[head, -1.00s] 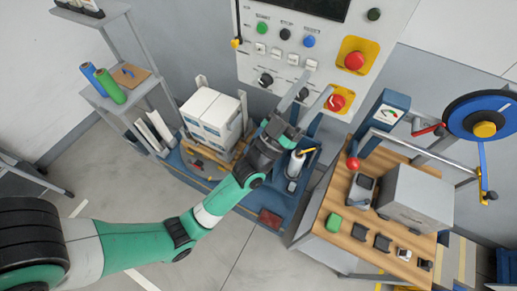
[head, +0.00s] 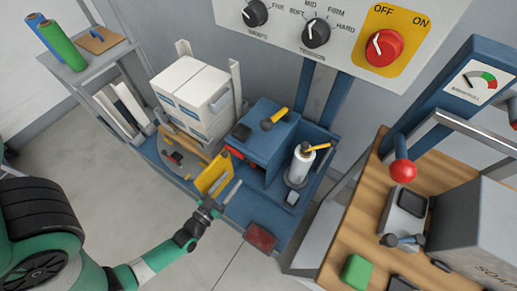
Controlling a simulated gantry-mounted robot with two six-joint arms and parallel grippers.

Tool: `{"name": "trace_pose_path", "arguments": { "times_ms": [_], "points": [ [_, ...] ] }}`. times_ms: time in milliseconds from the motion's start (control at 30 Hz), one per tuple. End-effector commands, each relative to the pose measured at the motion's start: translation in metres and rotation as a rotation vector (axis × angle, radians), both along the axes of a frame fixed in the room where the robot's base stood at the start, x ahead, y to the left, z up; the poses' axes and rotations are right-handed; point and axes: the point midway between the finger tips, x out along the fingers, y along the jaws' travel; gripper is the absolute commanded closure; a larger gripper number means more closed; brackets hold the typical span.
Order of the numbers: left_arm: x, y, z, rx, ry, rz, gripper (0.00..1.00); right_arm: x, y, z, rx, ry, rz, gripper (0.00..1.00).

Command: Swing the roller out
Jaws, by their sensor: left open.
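A white upright roller (head: 300,167) stands at the right end of the blue machine base (head: 238,208). A yellow lever (head: 317,147) with a dark end lies across its top. My left gripper (head: 228,187) is open, low at the front of the base and left of the roller, clear of it. One grey finger shows beside a yellow plate (head: 213,173); I cannot tell whether they touch. A blue box (head: 262,150) with another yellow handle (head: 275,118) stands between gripper and roller. My right gripper is not in view.
White boxes (head: 195,92) are stacked left of the blue box. A control panel (head: 345,12) with knobs hangs above. A wooden bench (head: 345,235) with a red-knobbed lever (head: 402,171) stands at right.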

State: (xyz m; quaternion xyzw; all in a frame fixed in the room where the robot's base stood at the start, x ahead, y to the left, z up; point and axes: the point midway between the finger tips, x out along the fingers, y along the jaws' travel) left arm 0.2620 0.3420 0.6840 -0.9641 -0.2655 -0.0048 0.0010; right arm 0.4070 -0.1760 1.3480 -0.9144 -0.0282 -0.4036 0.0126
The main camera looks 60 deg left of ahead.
Motion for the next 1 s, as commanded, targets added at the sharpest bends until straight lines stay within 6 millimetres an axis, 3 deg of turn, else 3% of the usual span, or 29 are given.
{"name": "trace_pose_path", "arguments": {
  "times_ms": [333, 700, 1000],
  "points": [
    [0.008, 0.005, -0.003, -0.001, 0.001, 0.001, 0.41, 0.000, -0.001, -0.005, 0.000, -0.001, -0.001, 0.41],
    [0.075, 0.045, -0.003, 0.001, -0.002, 0.001, 0.41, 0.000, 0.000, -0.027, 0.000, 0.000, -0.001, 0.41],
    [0.099, 0.059, -0.002, -0.001, 0.004, -0.001, 0.41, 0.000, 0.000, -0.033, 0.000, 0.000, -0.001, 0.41]
  ]
}}
